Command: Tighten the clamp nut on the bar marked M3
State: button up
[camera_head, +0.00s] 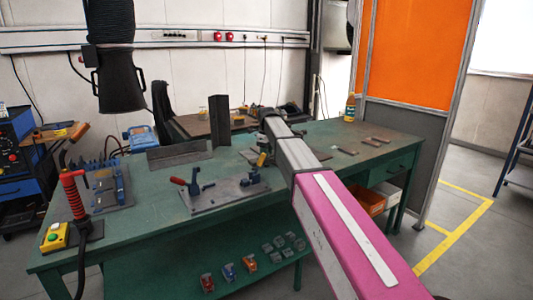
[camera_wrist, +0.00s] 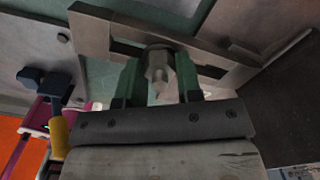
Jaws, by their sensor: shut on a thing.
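In the wrist view my gripper (camera_wrist: 158,82) is shut, with its two green fingers on either side of a grey round clamp nut (camera_wrist: 158,58). A pointed metal end stands out of the nut toward the camera. The nut sits at a grey slotted bar (camera_wrist: 110,27), whose arms run past it on both sides. I cannot read any marking on the bar. In the head view my arm reaches from the lower right over the green bench (camera_head: 130,240). My gripper (camera_head: 266,118) is small there, and the nut cannot be made out.
A blue clamp with a yellow handle (camera_wrist: 57,132) is close at left in the wrist view. Flat plates (camera_head: 376,140) lie at the bench's right.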

jog(key=m, duration=0.7)
dwell(0.6)
jog(key=o, duration=0.9)
jog(key=shift+o, duration=0.2)
jog(key=shift+r, duration=0.1)
notch_tip(320, 180, up, 11)
jog(key=shift+f, duration=0.2)
